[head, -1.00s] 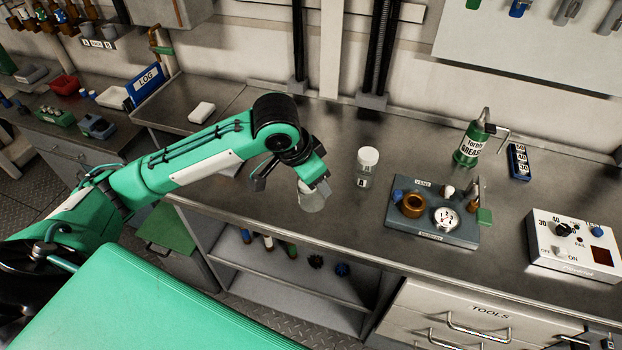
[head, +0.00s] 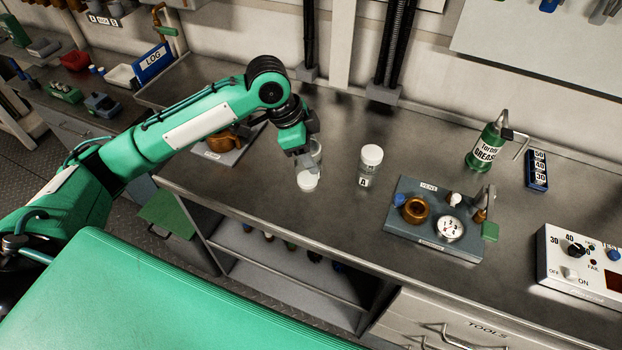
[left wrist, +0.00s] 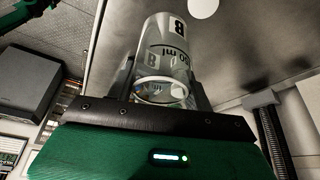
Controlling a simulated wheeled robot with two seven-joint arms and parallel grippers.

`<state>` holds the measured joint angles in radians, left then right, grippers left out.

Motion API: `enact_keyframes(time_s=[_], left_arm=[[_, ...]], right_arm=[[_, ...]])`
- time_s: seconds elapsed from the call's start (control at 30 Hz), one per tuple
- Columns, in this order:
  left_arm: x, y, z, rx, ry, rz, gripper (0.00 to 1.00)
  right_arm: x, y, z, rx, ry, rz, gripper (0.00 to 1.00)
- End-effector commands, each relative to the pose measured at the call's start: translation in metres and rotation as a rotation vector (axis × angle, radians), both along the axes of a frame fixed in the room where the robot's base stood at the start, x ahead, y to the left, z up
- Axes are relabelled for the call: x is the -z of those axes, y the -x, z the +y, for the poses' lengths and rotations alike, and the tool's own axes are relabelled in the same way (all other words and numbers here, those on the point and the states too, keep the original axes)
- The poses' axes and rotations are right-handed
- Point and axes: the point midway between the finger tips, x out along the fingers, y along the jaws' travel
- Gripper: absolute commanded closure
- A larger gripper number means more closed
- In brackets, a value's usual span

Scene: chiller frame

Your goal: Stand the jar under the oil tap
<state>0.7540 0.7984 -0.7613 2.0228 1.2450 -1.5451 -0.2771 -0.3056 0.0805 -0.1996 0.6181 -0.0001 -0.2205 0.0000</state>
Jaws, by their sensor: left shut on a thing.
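My left gripper (head: 304,155) is shut on a clear glass jar (head: 317,152), held above the bench left of centre. A pale round end of this jar points down toward the front edge in the head view. In the left wrist view the jar (left wrist: 166,45) shows a B label and an "ml" mark, and stands out between the fingers. The oil tap cannot be told for certain: a brass tap (head: 160,20) with a green part is at the back left, and another tap-like fitting (head: 484,205) is on the VENT block. My right gripper is not in view.
A white-capped jar marked A (head: 369,166) stands just right of my gripper. The VENT block (head: 410,240) with a gauge is further right. A grey plate (head: 228,155) with a brown fitting lies behind my left arm. Bench is clear behind jar A.

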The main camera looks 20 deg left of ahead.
Motion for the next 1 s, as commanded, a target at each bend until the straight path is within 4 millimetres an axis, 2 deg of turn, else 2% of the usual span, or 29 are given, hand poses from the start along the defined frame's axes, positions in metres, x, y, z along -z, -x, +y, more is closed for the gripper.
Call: enact_keyframes(time_s=[0.1, 0.3, 0.47, 0.73, 1.0], left_arm=[[0.03, 0.001, 0.0, -0.001, -0.001, 0.006, 0.71], [0.062, 0.0, 0.0, -0.001, 0.0, 0.002, 0.71], [0.072, 0.0, 0.0, -0.001, 0.0, 0.0, 0.71], [0.108, 0.0, 0.0, -0.002, 0.0, 0.002, 0.71], [0.11, 0.0, 0.0, 0.0, 0.0, -0.001, 0.71]], right_arm=[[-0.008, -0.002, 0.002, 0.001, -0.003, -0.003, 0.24], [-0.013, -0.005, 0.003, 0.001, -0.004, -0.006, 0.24], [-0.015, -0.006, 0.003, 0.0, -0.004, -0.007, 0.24], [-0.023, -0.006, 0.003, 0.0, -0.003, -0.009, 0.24], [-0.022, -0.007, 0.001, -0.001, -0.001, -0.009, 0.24]])
